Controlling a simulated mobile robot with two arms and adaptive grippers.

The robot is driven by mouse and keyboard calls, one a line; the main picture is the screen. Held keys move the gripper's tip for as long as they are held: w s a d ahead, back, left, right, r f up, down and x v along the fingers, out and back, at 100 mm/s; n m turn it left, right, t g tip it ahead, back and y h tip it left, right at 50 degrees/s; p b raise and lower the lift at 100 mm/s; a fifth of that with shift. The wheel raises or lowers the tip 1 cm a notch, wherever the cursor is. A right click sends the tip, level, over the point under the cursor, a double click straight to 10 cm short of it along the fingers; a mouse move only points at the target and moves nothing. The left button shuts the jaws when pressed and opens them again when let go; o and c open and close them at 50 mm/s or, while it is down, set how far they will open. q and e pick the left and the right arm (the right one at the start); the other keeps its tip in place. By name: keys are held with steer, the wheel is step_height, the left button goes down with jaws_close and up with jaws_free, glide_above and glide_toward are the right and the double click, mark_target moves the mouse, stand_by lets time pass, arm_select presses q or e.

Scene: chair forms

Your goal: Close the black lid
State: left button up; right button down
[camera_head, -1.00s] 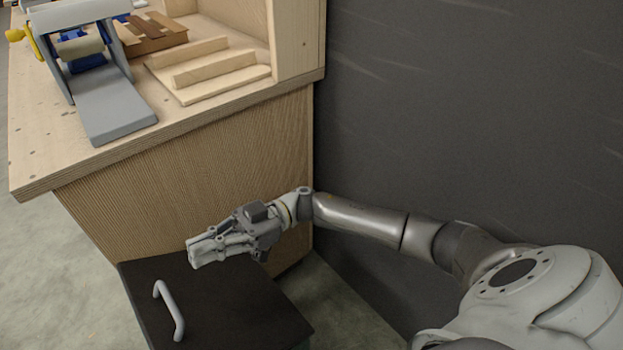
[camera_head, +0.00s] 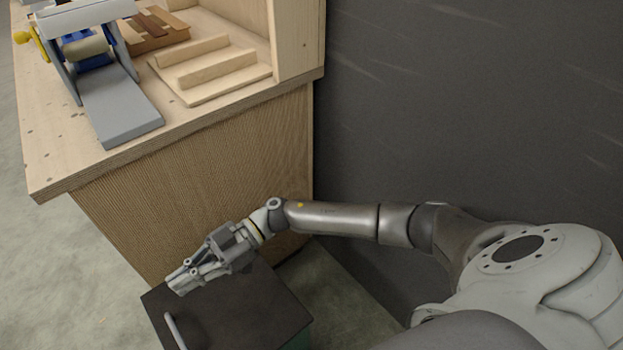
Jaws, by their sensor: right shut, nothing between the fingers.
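The black lid (camera_head: 245,315) lies flat on top of a box at the bottom of the view, with a grey bar handle (camera_head: 173,331) near its left side. The lower part of the handle is cut off by the picture edge. A bit of the box's greenish side (camera_head: 300,340) shows under the lid's right corner. My right gripper (camera_head: 176,284) is shut and empty, over the lid's far left part, just beyond the handle. I cannot tell whether its fingers touch the lid. My left gripper is not in view.
A wooden workbench (camera_head: 190,205) stands behind the box, bearing a grey and blue machine (camera_head: 95,60) with a sloping chute and a stepped wooden rack (camera_head: 215,70). A dark wall (camera_head: 450,110) runs along the right. Open floor (camera_head: 60,270) lies at the left.

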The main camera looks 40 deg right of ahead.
steer(key=a+f, duration=0.4)
steer(key=h, duration=0.2)
glide_above(185, 330)
step_height(185, 330, down, 5)
steer(key=shift+d+r, duration=0.1)
steer(key=shift+d, duration=0.05)
steer(key=shift+a+f+y, duration=0.25)
steer(key=shift+f+y, duration=0.05)
steer(key=shift+f, duration=0.45)
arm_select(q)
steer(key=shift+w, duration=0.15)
arm_select(e)
steer(key=shift+f, duration=0.15)
steer(key=shift+d, duration=0.1)
steer(key=s+v, duration=0.1)
steer(key=v, duration=1)
steer(key=shift+w+d+r, duration=0.25)
steer(key=shift+w+d, duration=0.15)
steer(key=shift+w, duration=0.05)
